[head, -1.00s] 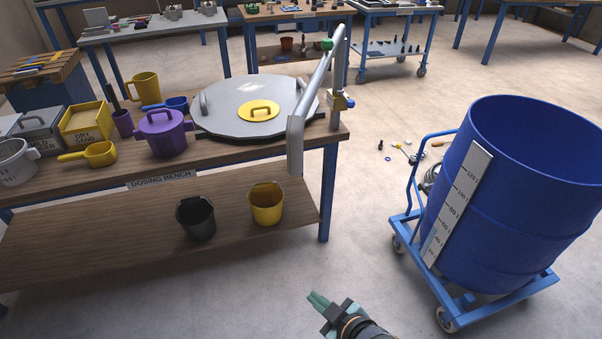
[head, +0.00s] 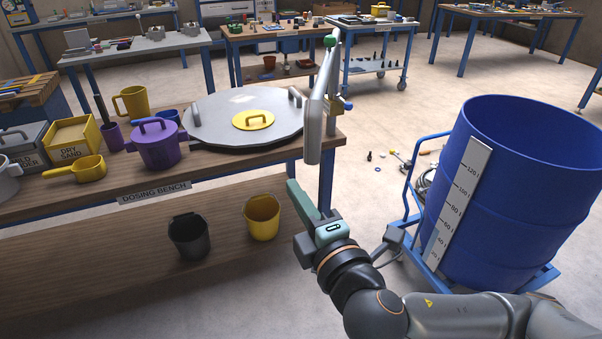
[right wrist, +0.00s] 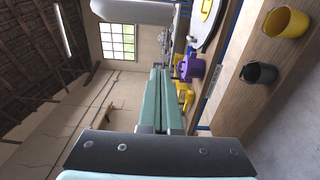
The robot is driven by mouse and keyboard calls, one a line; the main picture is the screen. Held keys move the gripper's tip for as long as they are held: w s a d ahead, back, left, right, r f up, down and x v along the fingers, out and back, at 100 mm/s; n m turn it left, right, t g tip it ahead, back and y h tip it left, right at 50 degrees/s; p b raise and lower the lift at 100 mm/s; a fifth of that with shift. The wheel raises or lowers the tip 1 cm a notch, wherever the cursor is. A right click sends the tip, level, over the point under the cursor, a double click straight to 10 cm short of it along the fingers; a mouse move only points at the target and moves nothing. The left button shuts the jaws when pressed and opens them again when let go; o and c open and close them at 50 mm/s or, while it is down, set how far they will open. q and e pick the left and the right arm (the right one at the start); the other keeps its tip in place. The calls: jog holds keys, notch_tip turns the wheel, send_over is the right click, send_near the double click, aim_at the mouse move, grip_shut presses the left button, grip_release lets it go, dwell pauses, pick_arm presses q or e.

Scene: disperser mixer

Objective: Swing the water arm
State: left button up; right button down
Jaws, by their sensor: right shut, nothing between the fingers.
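The water arm (head: 329,78) is a grey pipe on a post at the right end of the dosing bench. It has a green knob on top, and its thick spout (head: 314,134) hangs down at the near end, just right of the round grey lid (head: 222,108). My right gripper (head: 293,187) is shut and empty, below and slightly left of the spout in the head view, with a gap between them in the picture. In the right wrist view its green fingers (right wrist: 161,76) lie together, and a grey cylinder, probably the spout, crosses the top. My left gripper is out of view.
The dosing bench (head: 230,172) carries a purple pot (head: 158,147), yellow scoops and bins. A black bucket (head: 189,238) and a yellow bucket (head: 262,217) are on its lower shelf. A blue drum (head: 520,190) on a trolley stands right of my arm.

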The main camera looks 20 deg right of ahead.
jog(key=w+b, duration=0.5)
jog(key=w, duration=0.4)
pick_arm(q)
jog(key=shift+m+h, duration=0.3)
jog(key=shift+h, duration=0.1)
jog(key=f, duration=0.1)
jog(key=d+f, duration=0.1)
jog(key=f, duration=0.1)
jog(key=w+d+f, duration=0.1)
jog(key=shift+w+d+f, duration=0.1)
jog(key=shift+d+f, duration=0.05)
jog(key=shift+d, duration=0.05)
pick_arm(e)
jog(key=s+d, duration=0.1)
jog(key=d, duration=0.2)
jog(key=shift+s, duration=0.35)
jog(key=shift+d, duration=0.15)
